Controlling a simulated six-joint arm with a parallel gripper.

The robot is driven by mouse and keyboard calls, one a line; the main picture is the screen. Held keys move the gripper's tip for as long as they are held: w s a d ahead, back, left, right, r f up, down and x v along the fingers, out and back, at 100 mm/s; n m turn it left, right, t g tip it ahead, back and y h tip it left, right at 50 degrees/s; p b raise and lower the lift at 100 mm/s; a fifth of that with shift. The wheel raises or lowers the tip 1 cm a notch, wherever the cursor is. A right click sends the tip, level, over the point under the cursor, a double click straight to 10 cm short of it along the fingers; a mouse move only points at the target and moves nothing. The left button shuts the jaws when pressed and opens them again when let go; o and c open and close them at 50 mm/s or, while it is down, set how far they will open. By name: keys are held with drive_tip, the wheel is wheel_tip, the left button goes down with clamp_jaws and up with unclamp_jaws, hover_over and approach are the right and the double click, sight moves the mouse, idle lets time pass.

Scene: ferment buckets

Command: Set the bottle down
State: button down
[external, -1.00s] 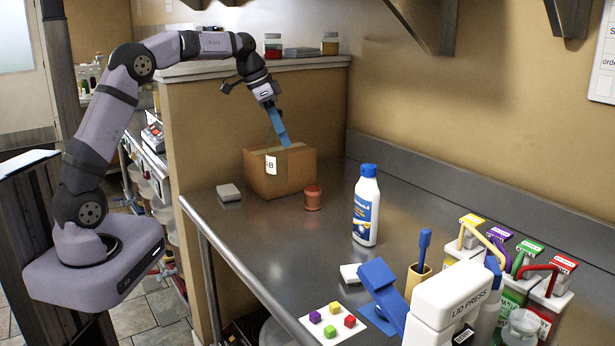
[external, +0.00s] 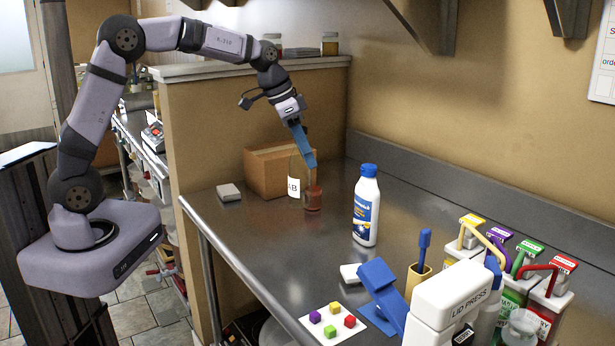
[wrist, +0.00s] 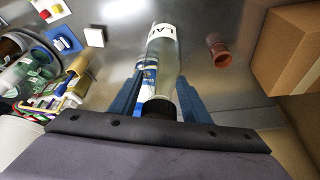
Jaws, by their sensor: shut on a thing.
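A clear glass bottle with a white label reading "LAB" (wrist: 162,38) is between the two blue fingers of my gripper (wrist: 155,100) in the wrist view. Its dark cap (wrist: 158,108) is near the palm. In the external view my gripper (external: 304,148) points down over the counter, shut on the bottle. There the bottle's label (external: 294,187) shows in front of the cardboard box, and its clear body is hard to make out. The bottle looks close to upright. I cannot tell whether its base touches the counter.
A small reddish-brown cup (external: 313,198) stands right beside the bottle in the picture. The cardboard box (external: 268,172) is behind. A white bottle with a blue cap (external: 366,205) stands to the right. The metal counter (external: 270,240) is clear in front.

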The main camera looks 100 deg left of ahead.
sight(305, 189)
drive_tip(key=shift+f+p, duration=1.3)
drive_tip(key=shift+f, duration=3.75)
drive_tip(key=shift+f, duration=0.15)
drive_tip(key=c, duration=1)
unclamp_jaws()
